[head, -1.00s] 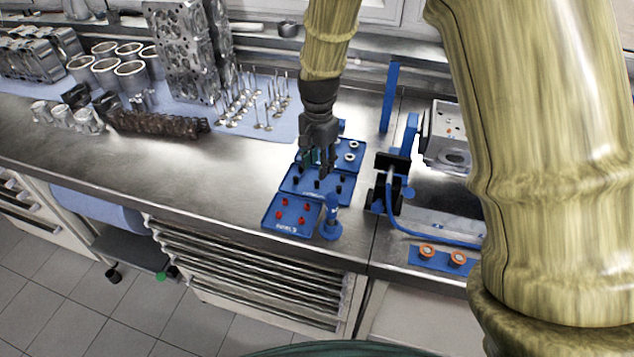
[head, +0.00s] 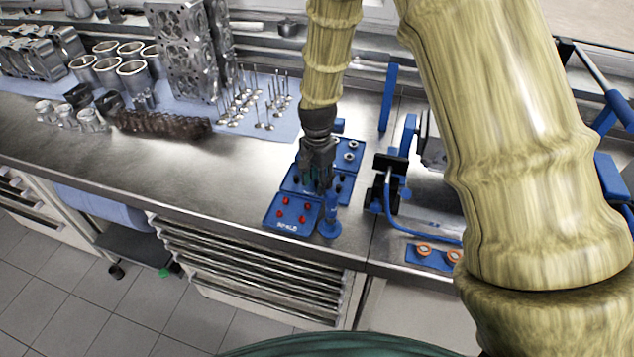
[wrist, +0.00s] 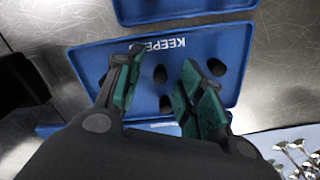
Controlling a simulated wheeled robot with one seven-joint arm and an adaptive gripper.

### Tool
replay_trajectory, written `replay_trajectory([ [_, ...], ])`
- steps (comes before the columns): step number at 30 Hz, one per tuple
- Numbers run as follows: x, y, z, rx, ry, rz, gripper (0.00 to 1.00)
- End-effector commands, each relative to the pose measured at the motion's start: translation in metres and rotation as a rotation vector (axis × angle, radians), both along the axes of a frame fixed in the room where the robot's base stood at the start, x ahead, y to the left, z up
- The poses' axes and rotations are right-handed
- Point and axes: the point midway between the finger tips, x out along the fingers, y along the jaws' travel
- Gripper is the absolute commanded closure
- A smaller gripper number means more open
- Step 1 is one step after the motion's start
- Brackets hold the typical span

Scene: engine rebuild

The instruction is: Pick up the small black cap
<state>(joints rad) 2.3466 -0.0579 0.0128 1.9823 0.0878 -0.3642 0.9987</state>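A blue tray marked "KEEPE…" (wrist: 90,60) lies below my gripper in the wrist view, with several small black caps standing on it. One black cap (wrist: 160,74) shows between my fingers; another (wrist: 165,104) is nearer the palm, and a third (wrist: 216,67) is outside the right finger. My gripper (wrist: 161,58) is open, with green pads on its fingers and a gap around the middle cap. I cannot tell whether the fingertips touch the tray. In the head view, my gripper (head: 320,190) is low over the middle blue tray (head: 290,185) and hides most of it.
A blue tray with red pieces (head: 272,222) is in front, and a blue upright tool (head: 330,222) stands close to its right. A blue fixture with a black block (head: 390,165) is further right. Valves (head: 262,110) stand behind left.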

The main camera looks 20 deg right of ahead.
Motion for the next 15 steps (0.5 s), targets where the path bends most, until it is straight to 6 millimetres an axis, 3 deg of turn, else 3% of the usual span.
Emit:
replay_trajectory([
  [4, 0.0001, 0.0001, 0.0001, 0.0, 0.0, 0.0, 0.63],
  [10, 0.0, 0.0, 0.0003, 0.0, 0.0, 0.0, 0.98],
  [15, 0.0, 0.0, 0.0004, 0.0, 0.0, 0.0, 1.0],
])
